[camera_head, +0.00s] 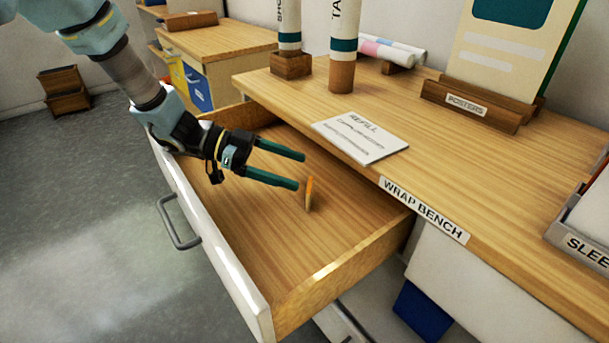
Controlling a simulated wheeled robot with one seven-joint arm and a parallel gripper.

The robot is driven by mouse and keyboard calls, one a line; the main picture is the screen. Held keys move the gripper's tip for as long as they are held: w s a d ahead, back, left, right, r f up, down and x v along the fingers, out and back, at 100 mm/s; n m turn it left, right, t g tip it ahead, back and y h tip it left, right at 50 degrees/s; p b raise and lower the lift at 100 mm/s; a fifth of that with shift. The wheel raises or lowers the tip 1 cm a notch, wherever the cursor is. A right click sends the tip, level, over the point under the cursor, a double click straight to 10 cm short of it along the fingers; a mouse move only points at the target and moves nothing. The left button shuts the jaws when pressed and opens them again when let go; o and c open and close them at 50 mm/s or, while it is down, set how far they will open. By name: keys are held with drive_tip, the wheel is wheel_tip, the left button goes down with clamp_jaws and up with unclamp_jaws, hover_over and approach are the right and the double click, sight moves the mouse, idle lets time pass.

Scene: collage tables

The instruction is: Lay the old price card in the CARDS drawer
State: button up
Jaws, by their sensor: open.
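A small orange card (309,194), seen nearly edge-on, is upright just beyond my fingertips, over the drawer floor. I cannot tell whether it touches the floor, and no print on it is readable. The drawer (345,272) under the wrap bench is pulled out, with a pale front and a grey handle; no CARDS label shows. The rest of its wooden floor looks empty. My gripper (299,171) is open, its two green fingers reaching right over the drawer, apart from the card.
The wrap bench (490,255) stands right of the drawer. A wooden side unit (215,45) stands behind.

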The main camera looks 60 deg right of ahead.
drive_tip(key=shift+v, duration=1.75)
